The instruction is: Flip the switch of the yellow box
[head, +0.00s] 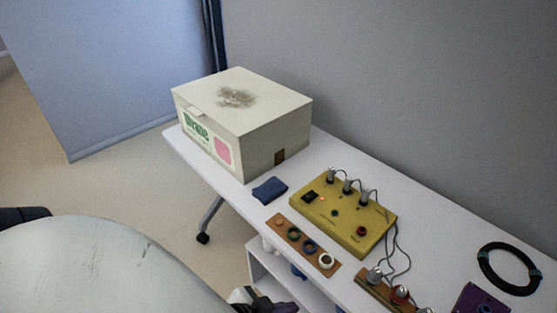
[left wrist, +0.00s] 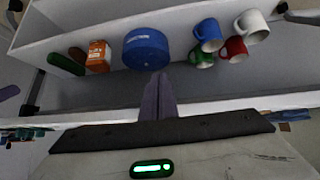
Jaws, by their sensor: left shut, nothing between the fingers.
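The yellow box (head: 343,222) lies on the white table in the head view. It has a black switch (head: 310,196) at its left end, a small teal button or light (head: 334,212) and a red knob (head: 361,231). Grey plugs with cables stand along its back edge. Which way the switch is set is too small to tell. My left gripper (head: 268,302) is at the bottom of the head view, in front of the table edge and apart from the box. In the left wrist view its fingers (left wrist: 158,98) are together and empty. My right gripper is not in view.
A large white carton (head: 275,125), a blue cloth (head: 270,190), a wooden board with rings (head: 303,243) and a plug strip (head: 378,291) surround the box. A black cable coil (head: 510,268) lies right. The left wrist view shows a shelf with a blue tub (left wrist: 146,50) and several mugs.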

